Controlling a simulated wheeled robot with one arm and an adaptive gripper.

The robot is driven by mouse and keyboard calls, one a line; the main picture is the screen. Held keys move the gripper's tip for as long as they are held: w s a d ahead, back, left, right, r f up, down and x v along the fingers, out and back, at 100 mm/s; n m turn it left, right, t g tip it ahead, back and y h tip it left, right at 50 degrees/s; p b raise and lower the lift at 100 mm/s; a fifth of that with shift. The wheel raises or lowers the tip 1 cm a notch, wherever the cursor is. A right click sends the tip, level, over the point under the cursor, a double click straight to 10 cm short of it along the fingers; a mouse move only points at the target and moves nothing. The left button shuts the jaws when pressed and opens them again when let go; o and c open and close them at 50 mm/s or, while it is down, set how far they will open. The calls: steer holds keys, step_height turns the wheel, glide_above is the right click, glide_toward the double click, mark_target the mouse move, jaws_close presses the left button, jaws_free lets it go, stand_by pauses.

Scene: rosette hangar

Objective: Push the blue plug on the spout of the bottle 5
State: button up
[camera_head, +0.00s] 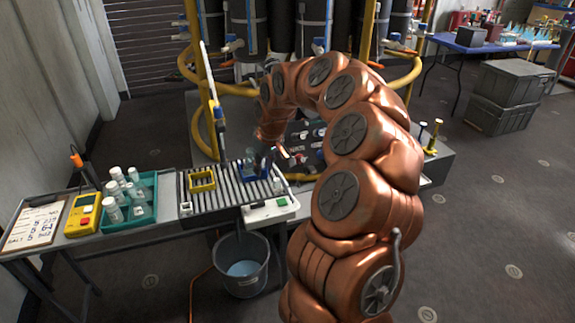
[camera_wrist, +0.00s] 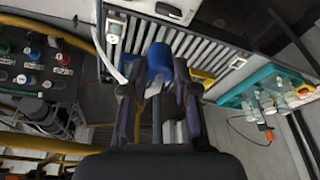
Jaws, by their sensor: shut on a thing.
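My gripper (camera_wrist: 157,80) is shut on a blue plug (camera_wrist: 158,58) in the wrist view, with a finger on each side of it. A pale piece shows below the plug between the fingers. In the head view my gripper (camera_head: 266,158) is small and dark, low over the slatted bench, and the plug cannot be made out clearly. Tall dark bottles (camera_head: 247,28) hang in a ring at the back, with blue and orange fittings at their lower ends. No bottle numbers can be read, so I cannot tell which is bottle 5. My arm hides part of the ring.
The slatted bench (camera_head: 230,186) carries a yellow frame (camera_head: 202,180). A teal tray (camera_head: 140,204) with white-capped vials and a yellow meter (camera_head: 82,214) stand left. A bucket (camera_head: 242,264) is below. Yellow pipes (camera_head: 212,92) surround the bottles. A control panel (camera_wrist: 37,60) is left in the wrist view.

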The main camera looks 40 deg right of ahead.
steer(key=w+a+r, duration=0.1)
steer(key=a+r, duration=0.1)
steer(key=a, duration=0.9)
steer(key=w+a+r, duration=0.1)
steer(key=a, duration=1)
steer(key=shift+r, duration=0.35)
steer(key=shift+a, duration=0.15)
